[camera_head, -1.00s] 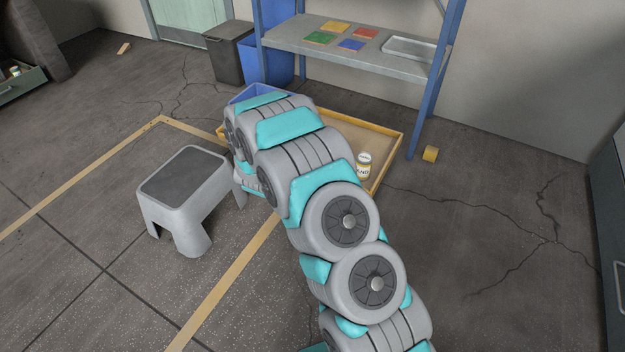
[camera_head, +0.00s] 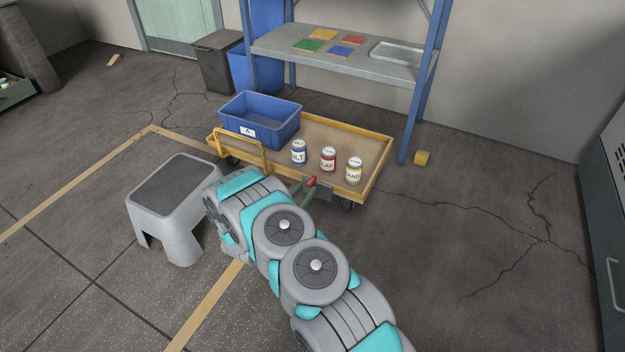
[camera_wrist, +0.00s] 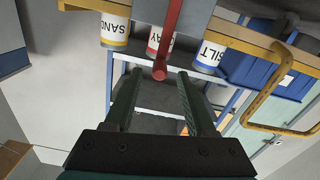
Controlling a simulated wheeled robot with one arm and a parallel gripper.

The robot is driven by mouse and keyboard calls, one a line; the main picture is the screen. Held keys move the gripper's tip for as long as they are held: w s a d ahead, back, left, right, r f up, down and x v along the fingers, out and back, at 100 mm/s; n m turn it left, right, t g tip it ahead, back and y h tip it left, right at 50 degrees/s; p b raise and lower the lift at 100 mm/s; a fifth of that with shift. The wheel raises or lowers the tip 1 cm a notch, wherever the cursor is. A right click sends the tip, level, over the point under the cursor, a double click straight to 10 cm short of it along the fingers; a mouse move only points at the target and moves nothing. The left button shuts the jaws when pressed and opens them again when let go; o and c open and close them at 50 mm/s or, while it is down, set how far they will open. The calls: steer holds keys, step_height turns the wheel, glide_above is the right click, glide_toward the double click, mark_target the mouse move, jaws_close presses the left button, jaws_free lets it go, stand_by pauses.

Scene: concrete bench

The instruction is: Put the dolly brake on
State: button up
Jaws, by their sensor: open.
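The dolly (camera_head: 384,172) is a low yellow-framed cart with a tan deck, standing in front of the shelf. A red brake lever (camera_head: 311,181) sticks out at its front edge beside a grey plate (camera_head: 325,190). My gripper (camera_head: 302,191) is open at that edge, close to the lever. In the wrist view, which shows the dolly upside down, the red lever (camera_wrist: 169,38) hangs with its rounded end between the tips of my open gripper (camera_wrist: 159,77). Space shows on both sides of it. Whether a finger touches it, I cannot tell.
On the dolly stand a blue bin (camera_head: 262,118) marked A and three jars: silt (camera_head: 298,153), clay (camera_head: 328,159) and sand (camera_head: 354,170). A yellow handle (camera_head: 240,150) rises at its left end. A grey step stool (camera_head: 170,205) stands left of my arm.

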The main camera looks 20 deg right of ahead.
mark_target(314, 178)
steer(key=x, duration=0.6)
steer(key=shift+w+d, duration=0.15)
steer(key=shift+d, duration=0.1)
jaws_close()
stand_by(1.2)
